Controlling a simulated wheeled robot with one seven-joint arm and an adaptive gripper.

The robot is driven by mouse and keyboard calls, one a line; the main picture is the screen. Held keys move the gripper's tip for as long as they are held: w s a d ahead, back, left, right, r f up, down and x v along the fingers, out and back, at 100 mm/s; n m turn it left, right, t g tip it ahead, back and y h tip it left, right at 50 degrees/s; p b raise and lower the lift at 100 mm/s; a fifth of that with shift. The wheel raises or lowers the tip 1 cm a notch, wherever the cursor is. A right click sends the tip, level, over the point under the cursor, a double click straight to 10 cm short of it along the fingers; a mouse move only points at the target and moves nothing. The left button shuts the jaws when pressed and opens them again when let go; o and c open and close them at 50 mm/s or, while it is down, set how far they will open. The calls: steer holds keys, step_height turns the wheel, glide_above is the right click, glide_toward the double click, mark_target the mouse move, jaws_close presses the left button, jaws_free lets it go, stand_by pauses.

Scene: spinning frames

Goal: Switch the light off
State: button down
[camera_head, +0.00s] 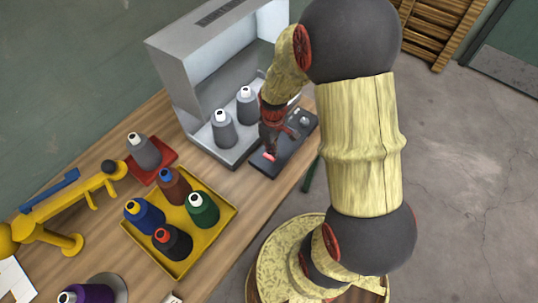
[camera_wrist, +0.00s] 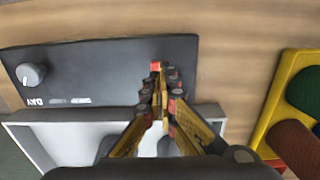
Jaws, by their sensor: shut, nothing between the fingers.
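A dark control panel (camera_head: 262,166) lies in front of the grey booth, at the table's right edge. In the wrist view the panel (camera_wrist: 90,62) carries a pale round knob (camera_wrist: 32,75) and the word DAY. A small red piece (camera_head: 268,157) shows at the panel's near end, beside my fingertips; it looks like a switch, but my fingers partly cover it. My gripper (camera_head: 271,150) is shut and empty, pointing down over that end. In the wrist view my gripper (camera_wrist: 168,70) reaches the panel's right end. I cannot tell whether it touches.
The grey booth (camera_head: 178,65) holds two grey cones (camera_head: 224,130). A yellow tray (camera_head: 228,212) with several coloured cones stands to the left of the panel. A red mat with a grey cone (camera_head: 144,150) and a yellow stand (camera_head: 70,205) are farther left. Bare wood separates tray and panel.

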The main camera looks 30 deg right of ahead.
steer(key=shift+f+b, duration=0.85)
steer(key=shift+f, duration=0.6)
stand_by(1.1)
steer(key=shift+r+p, duration=2.85)
steer(key=shift+r, duration=0.7)
steer(key=shift+s+a+m, duration=0.1)
steer(key=shift+s+m, duration=0.3)
steer(key=shift+m, duration=0.1)
steer(key=s+m+g, duration=0.1)
steer(key=s, duration=0.1)
step_height(320, 180, up, 18)
steer(key=m+t+b, duration=0.1)
steer(key=m+t, duration=0.2)
steer(key=m, duration=0.1)
glide_above(273, 159)
steer(key=s+a, duration=0.7)
steer(key=s, duration=0.2)
steer(key=s+a+r+n+t+b, duration=0.1)
steer(key=s+a+r+n+t, duration=0.1)
steer(key=r, duration=0.7)
steer(key=a+t, duration=0.1)
steer(key=a, duration=0.1)
steer(key=shift+s+a+r+t, duration=0.2)
steer(key=shift+a+r+t, duration=0.1)
steer(key=shift+a+r, duration=0.1)
